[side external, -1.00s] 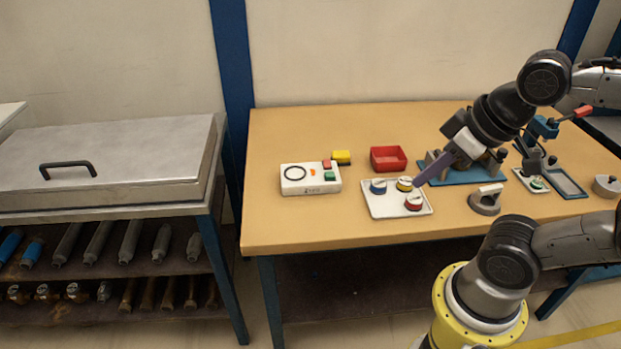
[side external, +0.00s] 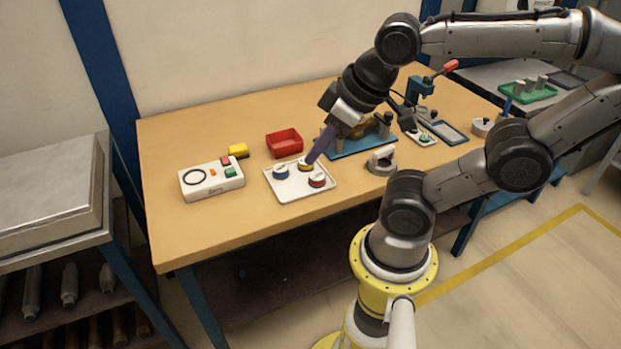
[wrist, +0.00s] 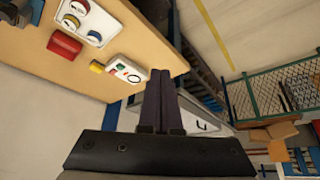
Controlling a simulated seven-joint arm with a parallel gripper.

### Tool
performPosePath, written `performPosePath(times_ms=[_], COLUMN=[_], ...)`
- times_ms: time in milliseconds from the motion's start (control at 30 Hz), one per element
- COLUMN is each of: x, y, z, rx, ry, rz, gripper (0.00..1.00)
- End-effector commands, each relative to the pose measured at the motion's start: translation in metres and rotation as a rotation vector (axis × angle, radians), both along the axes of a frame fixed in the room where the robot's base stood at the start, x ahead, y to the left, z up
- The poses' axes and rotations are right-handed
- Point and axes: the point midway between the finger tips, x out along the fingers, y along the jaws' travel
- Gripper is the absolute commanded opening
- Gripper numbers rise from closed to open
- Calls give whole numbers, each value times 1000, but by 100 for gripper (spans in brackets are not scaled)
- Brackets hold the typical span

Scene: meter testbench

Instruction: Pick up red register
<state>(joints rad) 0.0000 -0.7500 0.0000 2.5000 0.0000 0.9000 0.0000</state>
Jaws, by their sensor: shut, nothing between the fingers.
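The red register (side external: 317,181), a round dial with a pale handle, sits on a white tray (side external: 287,193), at its right front in the side view. A yellow-ringed register (side external: 305,166) and a blue one (side external: 280,173) share the tray. In the wrist view, the red register (wrist: 80,7) shows at the top left edge. My gripper (side external: 309,162) has its purple fingers shut and empty. In the side view the tips overlap the yellow register, just behind the red one; I cannot tell their height. In the wrist view the fingers (wrist: 157,76) point away from the tray.
A red bin (side external: 284,144) stands behind the tray. A white box with buttons (side external: 212,183) and a yellow block (side external: 239,150) are at left. A blue fixture (side external: 350,148) and a grey-white handled part (side external: 381,161) are at right. The front table strip is clear.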

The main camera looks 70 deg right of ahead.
Motion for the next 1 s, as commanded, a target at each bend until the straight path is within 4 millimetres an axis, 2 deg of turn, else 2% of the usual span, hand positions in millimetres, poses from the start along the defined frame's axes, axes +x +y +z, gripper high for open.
performPosePath(times_ms=[500,1000], x=[0,0], y=[0,0], z=[0,0], rx=[0,0], ry=[0,0], rz=[0,0], gripper=[2,91])
